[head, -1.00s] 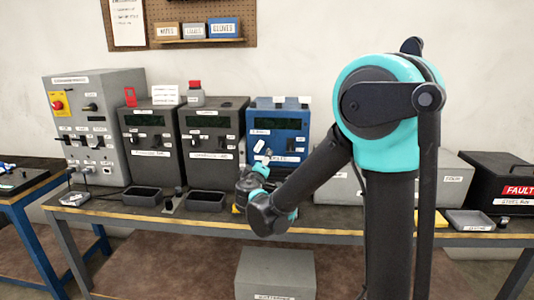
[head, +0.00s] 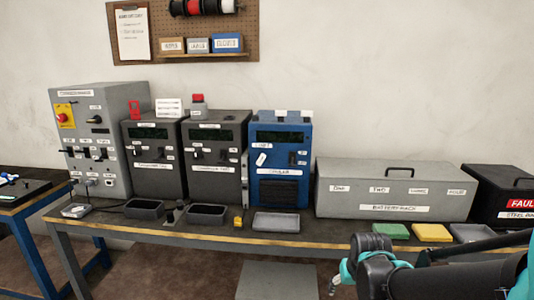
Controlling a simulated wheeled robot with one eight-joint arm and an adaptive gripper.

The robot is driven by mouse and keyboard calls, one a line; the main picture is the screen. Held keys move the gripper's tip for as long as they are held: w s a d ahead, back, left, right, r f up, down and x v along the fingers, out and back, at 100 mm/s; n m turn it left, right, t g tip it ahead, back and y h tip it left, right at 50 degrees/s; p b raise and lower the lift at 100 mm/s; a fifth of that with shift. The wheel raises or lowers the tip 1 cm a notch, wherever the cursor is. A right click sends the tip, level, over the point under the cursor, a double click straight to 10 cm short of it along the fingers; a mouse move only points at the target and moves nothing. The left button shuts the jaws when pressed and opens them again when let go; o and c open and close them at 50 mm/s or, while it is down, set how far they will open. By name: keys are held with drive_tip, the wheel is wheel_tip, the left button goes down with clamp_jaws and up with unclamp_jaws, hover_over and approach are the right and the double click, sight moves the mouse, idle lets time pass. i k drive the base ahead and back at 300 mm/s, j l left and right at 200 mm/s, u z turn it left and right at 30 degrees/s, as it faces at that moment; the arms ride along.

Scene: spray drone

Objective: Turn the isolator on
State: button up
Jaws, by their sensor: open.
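The grey cabinet (head: 124,135) stands at the far left of the bench in the head view. On its front are a red rotary knob on a yellow plate (head: 64,115), a black rotary switch (head: 96,119) and a row of small black switches (head: 86,153). The labels are too small to read surely, so I cannot tell which control is the isolator or its setting. My gripper (head: 338,279) is low at the lower right, in front of the bench edge and far from the cabinet. It is open, partly hidden by my wrist, and nothing shows in it.
Two dark grey units (head: 155,175) and a blue unit (head: 268,136) stand right of the cabinet. A battery rack (head: 393,174) and a black box (head: 500,181) are further right. A blue side table (head: 22,205) is at left.

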sight(62, 118)
drive_tip(key=u, duration=1.45)
